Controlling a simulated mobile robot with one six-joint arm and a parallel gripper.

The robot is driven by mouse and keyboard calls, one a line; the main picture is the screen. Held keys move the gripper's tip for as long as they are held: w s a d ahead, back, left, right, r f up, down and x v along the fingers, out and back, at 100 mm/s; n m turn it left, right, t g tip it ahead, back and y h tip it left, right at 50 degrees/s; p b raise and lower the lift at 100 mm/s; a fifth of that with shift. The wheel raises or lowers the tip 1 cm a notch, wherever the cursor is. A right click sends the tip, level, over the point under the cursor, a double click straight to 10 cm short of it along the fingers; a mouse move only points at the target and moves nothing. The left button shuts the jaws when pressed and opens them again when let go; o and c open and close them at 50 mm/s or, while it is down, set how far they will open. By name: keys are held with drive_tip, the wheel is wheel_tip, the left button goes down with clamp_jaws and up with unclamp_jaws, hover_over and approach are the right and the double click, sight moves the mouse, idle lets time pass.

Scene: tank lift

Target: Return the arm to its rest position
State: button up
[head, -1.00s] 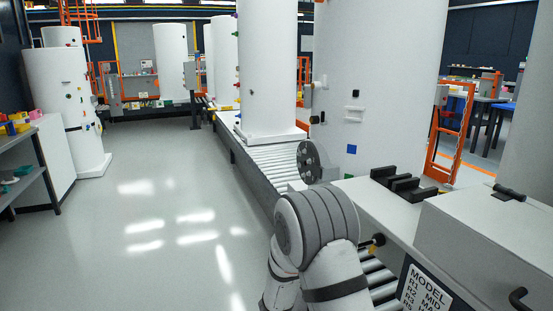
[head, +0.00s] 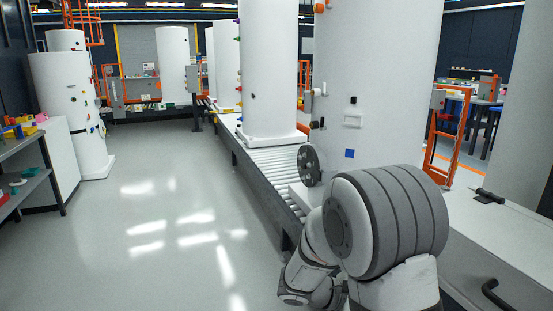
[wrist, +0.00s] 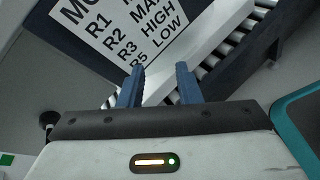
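My arm (head: 385,225) is folded low at the right front of the head view, with its large grey joint in front of the bench. Its lower links (head: 312,275) hang beside the conveyor, and the fingers cannot be made out there. In the wrist view my gripper (wrist: 160,82) has its two blue fingers apart with nothing between them. Beyond the fingertips are a white sign (wrist: 125,30) with black lettering (R1, R2, R3, R5) and conveyor rollers (wrist: 235,40). The fingers appear clear of the sign.
A large white tank (head: 375,90) stands just behind my arm. Another tank (head: 268,70) stands on the roller conveyor (head: 275,160). A grey box with a black handle (head: 500,250) is at the right. The floor (head: 160,220) at left is clear. A shelf (head: 25,185) stands far left.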

drive_tip(key=s+a+r+m+t+y+p, duration=0.1)
drive_tip(key=s+a+r+m+y+p, duration=0.3)
drive_tip(key=s+r+m+y, duration=0.2)
drive_tip(key=s+a+r+m+t+y+p, duration=0.1)
drive_tip(key=s+a+r+m+y+p, duration=0.3)
drive_tip(key=s+r+m+y, duration=0.2)
drive_tip(key=shift+s+a+r+t+y, duration=0.3)
drive_tip(key=shift+s+r+y, duration=0.75)
drive_tip(key=shift+r, duration=0.4)
